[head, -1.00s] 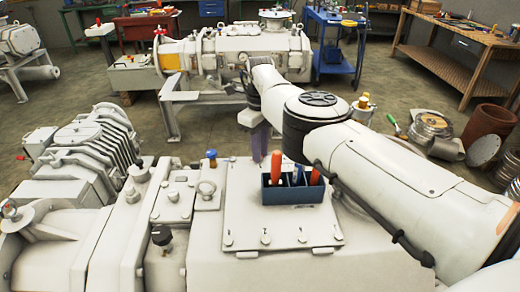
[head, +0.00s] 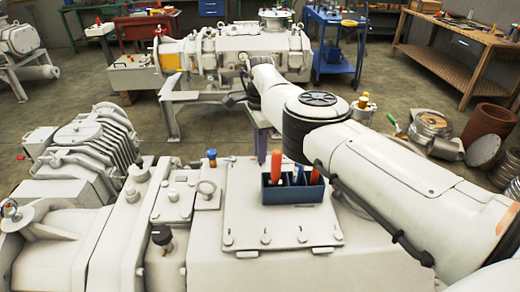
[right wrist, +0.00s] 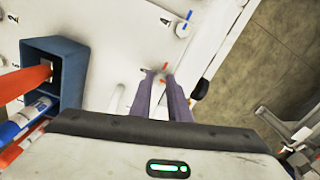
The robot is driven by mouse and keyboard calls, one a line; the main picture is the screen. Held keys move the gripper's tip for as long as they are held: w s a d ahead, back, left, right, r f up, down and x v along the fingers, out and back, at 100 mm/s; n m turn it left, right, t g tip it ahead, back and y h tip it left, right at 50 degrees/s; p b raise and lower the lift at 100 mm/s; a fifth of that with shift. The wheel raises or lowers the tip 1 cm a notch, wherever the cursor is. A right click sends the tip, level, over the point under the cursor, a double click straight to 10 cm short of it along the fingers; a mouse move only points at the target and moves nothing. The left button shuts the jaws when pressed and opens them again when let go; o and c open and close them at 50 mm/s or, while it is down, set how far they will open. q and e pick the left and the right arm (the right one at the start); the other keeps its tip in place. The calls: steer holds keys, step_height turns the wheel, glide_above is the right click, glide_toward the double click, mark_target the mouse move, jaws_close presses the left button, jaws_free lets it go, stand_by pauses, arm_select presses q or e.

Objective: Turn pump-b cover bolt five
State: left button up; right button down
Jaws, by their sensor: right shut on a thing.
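The pale pump cover plate (head: 243,212) lies in front of me, with several bolts along its near edge, such as one bolt (head: 265,237). My right gripper (head: 261,158) points down at the plate's far edge, behind the tool box. In the right wrist view its two purple fingers (right wrist: 161,80) are closed around the head of a cover bolt (right wrist: 165,67) with a red mark. The fingers hide most of this bolt, and I cannot read its number. Another bolt (right wrist: 182,29) with a blue mark stands apart from them. My left gripper is not in view.
A dark blue tool box (head: 293,192) with red- and blue-handled tools stands on the plate, close to the right gripper. It also shows in the right wrist view (right wrist: 72,75). A lifting eye (head: 206,190) and a blue-capped fitting (head: 212,158) stand left of the plate.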

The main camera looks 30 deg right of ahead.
steer(key=shift+s+f+n, duration=0.15)
steer(key=shift+f+n, duration=0.15)
steer(key=shift+n, duration=0.9)
steer(key=shift+a, duration=0.1)
steer(key=c, duration=1.7)
jaws_free()
steer(key=shift+o, duration=0.2)
steer(key=shift+r, duration=0.1)
steer(key=shift+r, duration=0.1)
steer(key=shift+w+r, duration=0.2)
step_height(320, 180, up, 10)
steer(key=b, duration=0.1)
steer(key=shift+f, duration=0.1)
